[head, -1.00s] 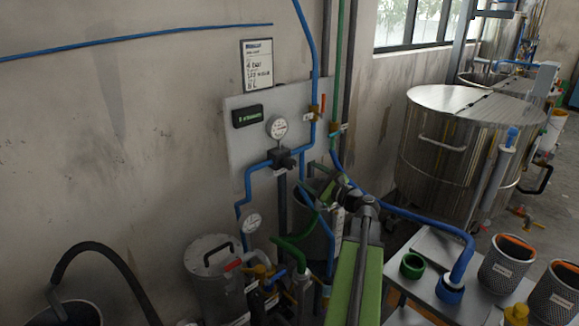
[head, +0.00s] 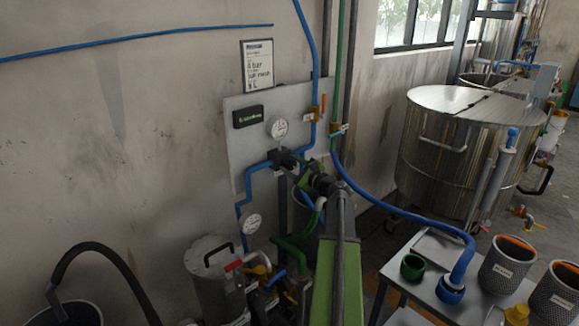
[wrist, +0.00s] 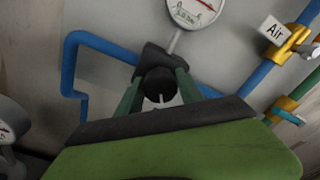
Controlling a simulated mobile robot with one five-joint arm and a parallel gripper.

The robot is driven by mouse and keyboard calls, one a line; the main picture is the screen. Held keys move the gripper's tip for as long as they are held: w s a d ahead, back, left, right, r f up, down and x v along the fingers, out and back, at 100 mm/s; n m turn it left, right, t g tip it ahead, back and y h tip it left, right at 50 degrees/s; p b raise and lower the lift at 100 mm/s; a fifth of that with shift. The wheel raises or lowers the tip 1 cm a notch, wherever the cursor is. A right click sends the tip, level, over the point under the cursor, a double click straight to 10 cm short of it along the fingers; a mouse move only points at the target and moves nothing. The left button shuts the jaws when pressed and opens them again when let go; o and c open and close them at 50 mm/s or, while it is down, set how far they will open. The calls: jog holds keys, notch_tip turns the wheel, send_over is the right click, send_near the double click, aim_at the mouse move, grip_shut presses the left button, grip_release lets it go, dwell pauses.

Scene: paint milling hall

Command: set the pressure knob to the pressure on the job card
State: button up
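In the wrist view the knob (wrist: 158,86) faces me, and the gauge (wrist: 193,9) above is cut off by the frame. My gripper (wrist: 159,84) has its green fingers on both sides of the knob, apparently spread; contact is not clear. In the head view my gripper (head: 297,166) is at the regulator.
A small dark display (head: 248,116) is on the panel. Blue pipes (head: 247,185) run beside the regulator. A second gauge (head: 252,223) and a lidded metal pot (head: 213,270) stand below. A table (head: 433,246) with cups is at right.

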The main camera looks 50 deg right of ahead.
jog(key=c, duration=0.9)
jog(key=shift+o, duration=0.2)
jog(key=n, duration=0.5)
jog(key=shift+n, duration=0.4)
jog(key=o, duration=1.3)
jog(key=shift+o, duration=0.2)
jog(key=s+a, duration=0.1)
jog(key=s, duration=1.6)
jog(key=shift+s+a+f+b, duration=0.15)
jog(key=shift+s+a+b, duration=0.05)
jog(key=shift+a+b, duration=0.15)
